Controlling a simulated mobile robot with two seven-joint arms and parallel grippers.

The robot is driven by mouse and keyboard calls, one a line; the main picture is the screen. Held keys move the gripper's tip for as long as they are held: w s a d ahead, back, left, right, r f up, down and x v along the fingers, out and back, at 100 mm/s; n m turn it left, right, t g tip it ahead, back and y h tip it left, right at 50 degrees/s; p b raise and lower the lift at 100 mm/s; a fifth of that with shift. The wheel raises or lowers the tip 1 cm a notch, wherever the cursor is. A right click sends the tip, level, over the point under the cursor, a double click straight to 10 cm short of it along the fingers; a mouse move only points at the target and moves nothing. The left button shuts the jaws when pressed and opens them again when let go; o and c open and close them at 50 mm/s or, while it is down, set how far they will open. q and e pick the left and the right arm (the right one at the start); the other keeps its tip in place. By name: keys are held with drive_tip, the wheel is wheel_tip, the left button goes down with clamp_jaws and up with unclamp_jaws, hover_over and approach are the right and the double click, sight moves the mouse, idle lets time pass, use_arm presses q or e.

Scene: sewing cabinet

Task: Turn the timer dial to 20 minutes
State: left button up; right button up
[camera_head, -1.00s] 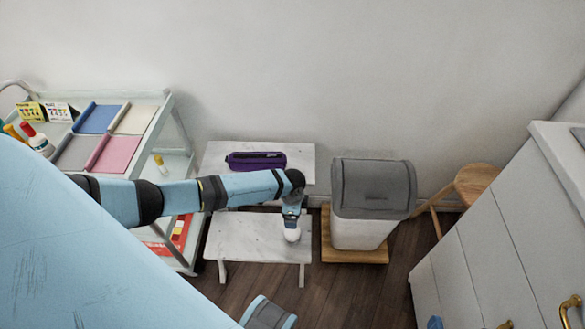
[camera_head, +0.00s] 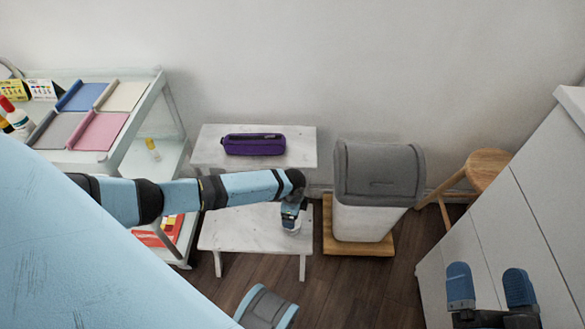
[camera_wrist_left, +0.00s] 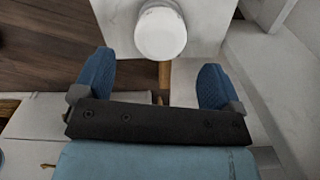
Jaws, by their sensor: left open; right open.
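A white round object (camera_wrist_left: 160,30) stands on a pale marbled surface in the left wrist view. It may be the timer; no dial marks can be read. My left gripper (camera_wrist_left: 158,66) is open, with its blue fingers apart and the white object beyond them, not between them. In the head view my left arm reaches over the low white step stool, its gripper (camera_head: 291,221) pointing down and partly hiding a white object. My right gripper (camera_head: 490,288) is open and empty at the lower right, in front of the drawer cabinet.
The two-step white stool (camera_head: 225,228) holds a purple pouch (camera_head: 254,144) on its upper step. A grey-lidded bin (camera_head: 365,219) stands to its right, then a wooden stool (camera_head: 487,165) and grey cabinet (camera_head: 520,230). A trolley (camera_head: 150,120) with coloured folders stands left.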

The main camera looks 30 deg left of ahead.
use_arm(q)
wheel_tip(320, 180, down, 4)
drive_tip(key=b, duration=0.3)
drive_tip(key=shift+f, duration=0.1)
drive_tip(key=shift+f+b, duration=0.6)
drive_tip(key=shift+b, duration=0.15)
use_arm(e)
wheel_tip(320, 180, down, 8)
drive_tip(key=n+g, duration=0.1)
drive_tip(key=g, duration=0.2)
drive_tip(key=shift+w+a+r, duration=0.15)
drive_tip(key=shift+w+r, duration=0.05)
drive_tip(key=shift+r, duration=0.05)
use_arm(q)
drive_tip(key=shift+c, duration=0.3)
